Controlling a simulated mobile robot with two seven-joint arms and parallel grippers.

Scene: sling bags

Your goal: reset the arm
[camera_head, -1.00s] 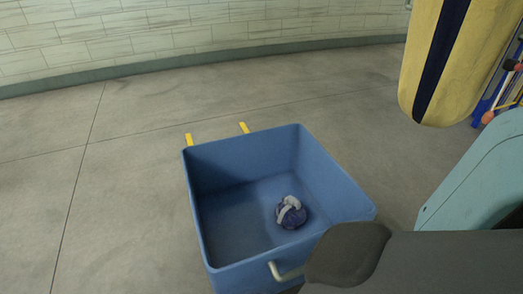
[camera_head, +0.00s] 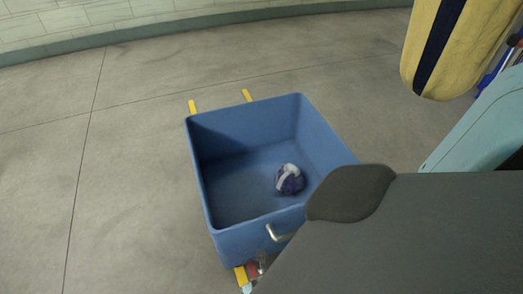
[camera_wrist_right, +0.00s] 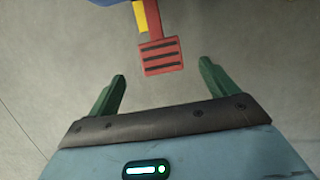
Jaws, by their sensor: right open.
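My right gripper (camera_wrist_right: 162,90) shows in the right wrist view with its two green fingers spread apart and nothing between them. A red ribbed pedal-like part (camera_wrist_right: 161,57) lies beyond the fingertips, apart from them. My right arm covers the lower right of the head view, and its gripper is hidden there. A blue bin (camera_head: 215,224) stands on the floor in the middle of the head view. A blue and white sling bag (camera_head: 290,180) lies inside it on the bottom. My left gripper is not in view.
Yellow bars (camera_head: 247,95) stick out from under the bin. A metal handle (camera_head: 277,233) is on its near side. A yellow padded column with a dark stripe (camera_head: 440,50) hangs at the upper right. The floor left of the bin is clear.

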